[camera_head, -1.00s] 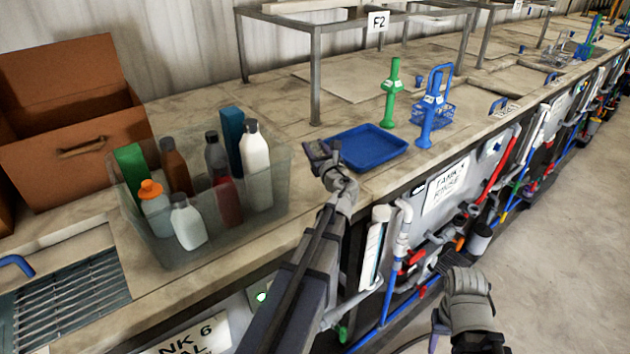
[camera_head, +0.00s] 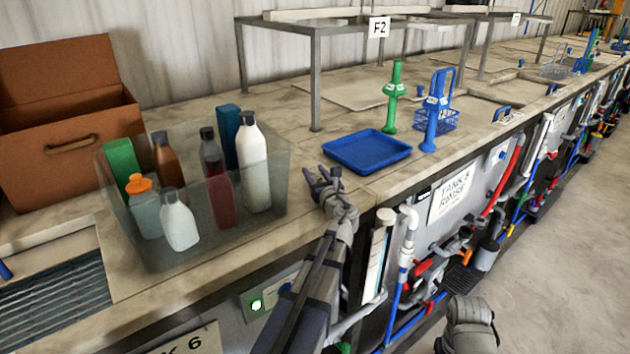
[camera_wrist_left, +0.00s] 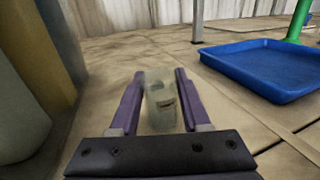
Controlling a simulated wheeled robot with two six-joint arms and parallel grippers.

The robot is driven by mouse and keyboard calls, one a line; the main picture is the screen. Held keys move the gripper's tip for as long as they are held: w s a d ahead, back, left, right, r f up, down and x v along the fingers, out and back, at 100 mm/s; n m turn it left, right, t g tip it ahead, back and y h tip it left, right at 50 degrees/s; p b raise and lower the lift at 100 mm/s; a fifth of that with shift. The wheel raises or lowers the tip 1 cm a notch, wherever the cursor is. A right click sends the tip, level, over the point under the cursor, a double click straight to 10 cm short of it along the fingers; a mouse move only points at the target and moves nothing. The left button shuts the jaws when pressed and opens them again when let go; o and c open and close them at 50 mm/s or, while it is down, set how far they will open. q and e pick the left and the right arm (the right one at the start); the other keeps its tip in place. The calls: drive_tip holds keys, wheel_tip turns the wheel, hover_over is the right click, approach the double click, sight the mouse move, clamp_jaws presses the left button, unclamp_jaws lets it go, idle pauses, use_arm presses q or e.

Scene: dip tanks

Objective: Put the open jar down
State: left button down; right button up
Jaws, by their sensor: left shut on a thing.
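The open jar (camera_wrist_left: 162,102) is a small, pale, see-through vessel between the two purple fingers of my left gripper (camera_wrist_left: 160,100) in the left wrist view. The fingers are shut on it. In the head view my left gripper (camera_head: 322,182) is low over the worktop's front edge, just left of the blue tray (camera_head: 367,150). The jar is hardly visible there. I cannot tell whether its base touches the worktop. Part of my right arm shows at the bottom right of the head view, but its fingers cannot be made out.
A clear bin (camera_head: 150,225) with several bottles stands left of my left gripper. A brown box (camera_head: 75,150) is behind it. A green-handled tool (camera_head: 393,100) and a blue one (camera_head: 433,115) stand beyond the tray. Bare worktop (camera_head: 305,150) lies behind my gripper. Pipes run below the edge.

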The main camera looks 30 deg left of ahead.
use_arm(q)
drive_tip(key=shift+f, duration=0.2)
drive_tip(key=shift+c, duration=1.8)
unclamp_jaws()
drive_tip(key=shift+r, duration=0.1)
drive_tip(key=shift+r, duration=0.1)
drive_tip(key=v, duration=1.2)
drive_tip(key=shift+s, duration=0.1)
